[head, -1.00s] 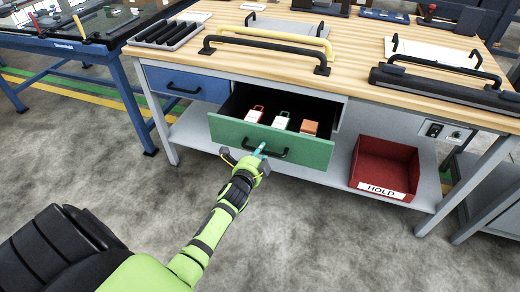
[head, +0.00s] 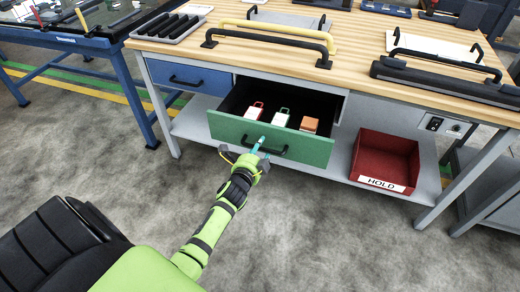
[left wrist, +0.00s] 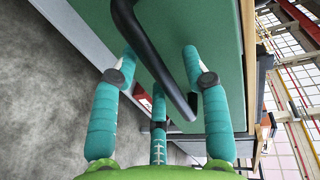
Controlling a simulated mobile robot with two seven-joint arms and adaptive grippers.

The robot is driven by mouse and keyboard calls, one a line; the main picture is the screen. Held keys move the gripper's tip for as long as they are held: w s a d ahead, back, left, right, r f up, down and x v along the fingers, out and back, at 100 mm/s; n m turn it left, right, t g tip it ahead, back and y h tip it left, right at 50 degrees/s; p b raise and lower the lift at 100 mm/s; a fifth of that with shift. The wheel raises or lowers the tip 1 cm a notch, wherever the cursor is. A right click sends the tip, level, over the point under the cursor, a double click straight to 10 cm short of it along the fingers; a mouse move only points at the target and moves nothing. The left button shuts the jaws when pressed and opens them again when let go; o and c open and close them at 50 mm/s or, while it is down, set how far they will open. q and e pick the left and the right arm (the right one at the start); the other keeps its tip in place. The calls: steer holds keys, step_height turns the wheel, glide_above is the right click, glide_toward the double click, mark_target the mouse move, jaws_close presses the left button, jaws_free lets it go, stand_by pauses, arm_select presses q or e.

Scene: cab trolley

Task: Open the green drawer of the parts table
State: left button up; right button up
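The green drawer (head: 235,130) of the parts table (head: 372,68) stands pulled out, its inside showing. Its black bar handle (head: 279,153) is on the green front. My left gripper (head: 259,146) is at the left part of this handle. In the left wrist view, its teal fingers (left wrist: 160,60) are spread apart, with the black handle (left wrist: 150,45) passing between them in the picture and the green front (left wrist: 225,60) behind. The fingers do not look closed on the bar; contact is unclear. My right gripper is not in view.
Small boxes or tags, such as an orange one (head: 309,125), lie in the drawer. A shut blue drawer (head: 205,82) is to its left. A red HOLD bin (head: 385,160) stands on the lower shelf at right. The grey floor (head: 330,235) in front is clear.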

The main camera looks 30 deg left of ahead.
arm_select(q)
steer(key=shift+s, duration=0.15)
steer(key=v, duration=1.1)
steer(key=shift+s+r, duration=0.2)
steer(key=shift+s, duration=0.15)
steer(key=shift+d, duration=0.1)
